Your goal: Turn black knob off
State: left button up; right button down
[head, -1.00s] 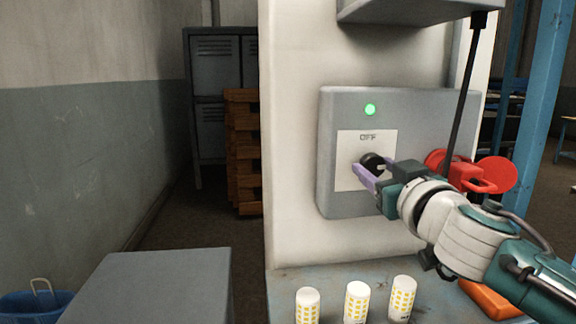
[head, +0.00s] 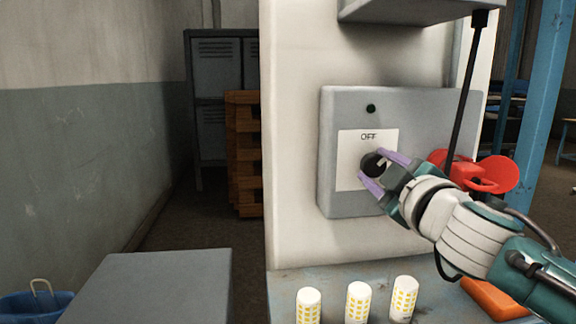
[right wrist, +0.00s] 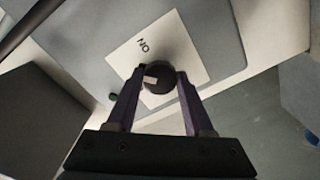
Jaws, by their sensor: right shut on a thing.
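The black knob (head: 371,164) sits on a white plate (head: 350,181) on a grey control box, below the word OFF. My right gripper (head: 376,168) is shut on the knob, one purple finger at its upper right and one at its lower left. The right wrist view shows the knob (right wrist: 160,77) between the two fingertips, with a pale mark pointing to the side of the lamp. The lamp (head: 371,108) above the plate is dark. The letters near the knob in the wrist view read upside down as ON. My left gripper is not in view.
A black cable (head: 465,85) hangs in front of the box. Several white and yellow cylinders (head: 357,302) stand on the ledge below. An orange object (head: 492,298) lies under my forearm.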

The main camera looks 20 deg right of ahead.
jog(key=n, duration=0.4)
jog(key=shift+n, duration=0.3)
jog(key=n, duration=0.3)
jog(key=shift+n, duration=0.8)
jog(key=shift+c, duration=1.4)
grip_release()
